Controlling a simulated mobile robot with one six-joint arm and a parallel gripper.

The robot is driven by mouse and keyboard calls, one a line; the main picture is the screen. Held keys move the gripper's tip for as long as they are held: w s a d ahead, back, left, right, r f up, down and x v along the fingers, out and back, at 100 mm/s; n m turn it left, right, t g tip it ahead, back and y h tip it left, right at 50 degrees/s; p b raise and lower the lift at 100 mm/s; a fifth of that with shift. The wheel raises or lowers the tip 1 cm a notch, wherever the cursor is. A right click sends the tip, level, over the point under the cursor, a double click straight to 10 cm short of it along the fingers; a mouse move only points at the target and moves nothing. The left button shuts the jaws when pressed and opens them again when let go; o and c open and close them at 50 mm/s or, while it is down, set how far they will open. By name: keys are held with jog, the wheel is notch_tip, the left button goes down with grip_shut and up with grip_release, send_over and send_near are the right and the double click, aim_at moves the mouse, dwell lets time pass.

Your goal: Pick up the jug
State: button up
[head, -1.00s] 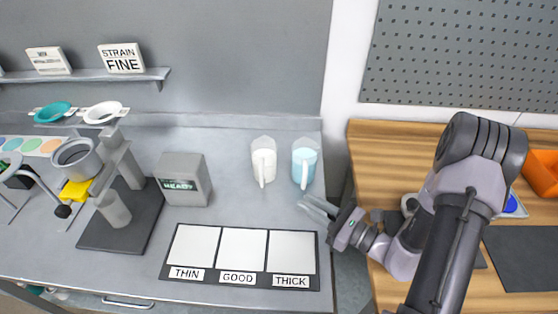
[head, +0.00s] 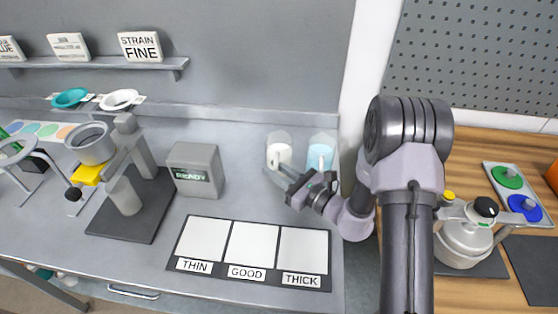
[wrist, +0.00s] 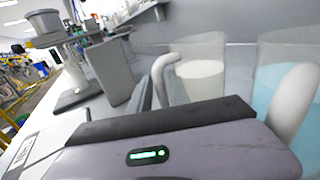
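Two clear jugs with handles stand side by side at the back right of the grey counter. The left jug (head: 279,153) holds white contents, and the right jug (head: 321,155) holds blue contents. My gripper (head: 277,174) is in front of the white jug at handle height, with its fingers apart. In the wrist view the white jug (wrist: 201,78) is just beyond my gripper, its white handle close to the fingers. I cannot tell whether they touch it. The blue jug (wrist: 285,80) is at the right edge, its handle close to my gripper body.
A grey READY box (head: 196,171) stands left of the jugs. A panel marked THIN, GOOD and THICK (head: 250,252) lies in front. A stand with a cup (head: 125,195) is further left. My arm crosses the counter's right edge.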

grip_shut()
dwell(1.3)
